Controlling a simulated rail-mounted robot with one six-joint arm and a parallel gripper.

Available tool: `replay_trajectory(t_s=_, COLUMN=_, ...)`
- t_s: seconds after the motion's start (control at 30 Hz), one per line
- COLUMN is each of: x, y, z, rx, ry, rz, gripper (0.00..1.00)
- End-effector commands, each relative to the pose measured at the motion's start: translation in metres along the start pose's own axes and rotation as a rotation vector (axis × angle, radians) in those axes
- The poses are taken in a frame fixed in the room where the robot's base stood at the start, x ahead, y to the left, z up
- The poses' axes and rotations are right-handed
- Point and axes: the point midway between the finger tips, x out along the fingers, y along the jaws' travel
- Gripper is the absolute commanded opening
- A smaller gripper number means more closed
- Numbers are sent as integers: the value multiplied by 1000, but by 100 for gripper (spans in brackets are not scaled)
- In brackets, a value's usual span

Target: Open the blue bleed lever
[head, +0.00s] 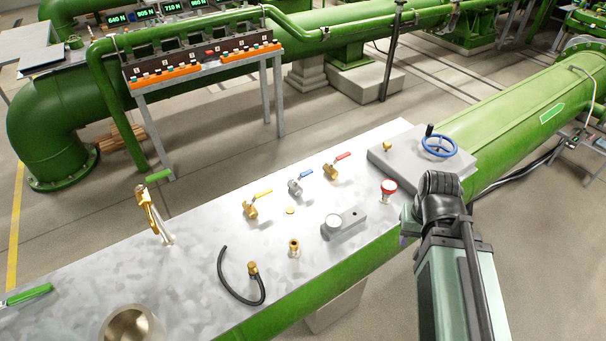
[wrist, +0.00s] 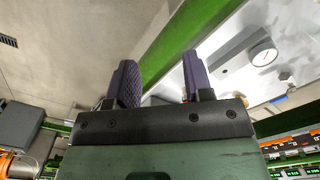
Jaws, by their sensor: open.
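The blue bleed lever (head: 306,174) sits on a silver valve body on the metal bench top (head: 205,215), in the head view. It stands between a yellow lever (head: 263,194) on the left and a red lever (head: 343,156) on the right, both on brass valves. My gripper (wrist: 160,82) shows in the wrist view with its two purple fingers apart and nothing between them. In the head view my arm is at the right, past the bench's front edge, and mostly hides the gripper.
A gauge block (head: 345,222) and a red mushroom button (head: 389,188) stand between my arm and the levers. A blue handwheel (head: 438,146) is on a grey box at the right. A black hose (head: 236,290) and brass fittings stand further left.

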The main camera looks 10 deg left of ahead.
Motion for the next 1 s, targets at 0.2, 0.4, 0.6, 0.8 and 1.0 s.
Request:
replay_trajectory(t_s=0.2, x=-5, y=-46, z=-32, rx=-105, ry=1, rz=0, gripper=47)
replay_trajectory(t_s=0.4, x=-14, y=-218, z=-196, rx=1, ry=1, rz=-1, gripper=47)
replay_trajectory(t_s=0.6, x=-14, y=-314, z=-288, rx=583, ry=0, rz=-1, gripper=47)
replay_trajectory(t_s=0.8, x=-14, y=-310, z=-282, rx=799, ry=0, rz=-1, gripper=47)
replay_trajectory(t_s=1.0, x=-1, y=-309, z=-282, rx=800, ry=0, rz=-1, gripper=47)
